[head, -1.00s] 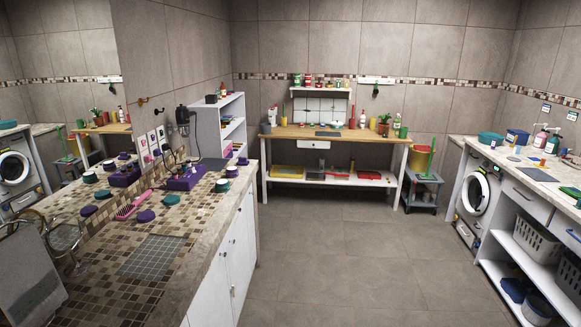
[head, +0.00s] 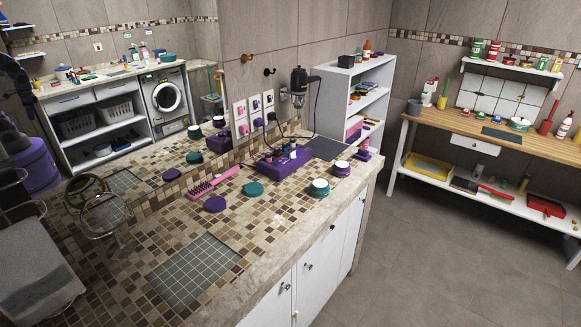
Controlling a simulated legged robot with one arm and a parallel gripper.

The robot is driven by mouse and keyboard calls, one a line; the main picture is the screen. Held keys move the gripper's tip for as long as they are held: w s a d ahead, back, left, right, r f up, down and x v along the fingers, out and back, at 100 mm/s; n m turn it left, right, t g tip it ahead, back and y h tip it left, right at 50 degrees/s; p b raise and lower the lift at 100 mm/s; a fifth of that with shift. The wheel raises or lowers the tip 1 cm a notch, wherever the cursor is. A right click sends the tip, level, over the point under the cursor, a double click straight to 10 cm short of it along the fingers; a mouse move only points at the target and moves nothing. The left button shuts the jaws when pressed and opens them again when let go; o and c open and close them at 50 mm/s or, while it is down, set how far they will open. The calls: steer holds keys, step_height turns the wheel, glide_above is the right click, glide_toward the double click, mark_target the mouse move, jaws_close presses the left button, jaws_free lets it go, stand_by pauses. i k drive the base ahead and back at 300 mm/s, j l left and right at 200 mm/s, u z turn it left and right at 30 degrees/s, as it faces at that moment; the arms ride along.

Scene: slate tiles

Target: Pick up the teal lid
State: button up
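The teal lid (head: 253,189) is a flat round disc lying on the mosaic-tiled counter, right of the pink brush (head: 215,182). A purple lid (head: 215,204) of similar shape lies in front of it to the left. A teal jar with a white top (head: 319,187) stands to its right, near the counter's front edge. My gripper is not directly in view.
A purple box with small bottles (head: 280,164) stands behind the lid. White-topped (head: 342,168) and purple (head: 362,154) containers stand farther right. A mirror on the left wall reflects the room. A round stand mirror (head: 105,212) is at left. Floor (head: 400,265) at right is clear.

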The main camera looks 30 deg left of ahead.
mark_target(252, 190)
steer(key=i+u, duration=0.2)
steer(key=i, duration=0.3)
steer(key=i+l+u, duration=0.2)
steer(key=i, duration=0.25)
steer(key=i+u, duration=0.2)
steer(key=i, duration=0.3)
steer(key=i+u, duration=0.2)
steer(key=u, duration=0.25)
steer(key=i+u, duration=0.2)
steer(key=u, duration=0.25)
steer(key=i+u, duration=0.15)
steer(key=u, duration=0.3)
steer(key=i+l+u, duration=0.15)
steer(key=u, duration=0.3)
steer(key=i+l+u, duration=0.15)
steer(key=i+u, duration=0.3)
steer(key=k, duration=0.1)
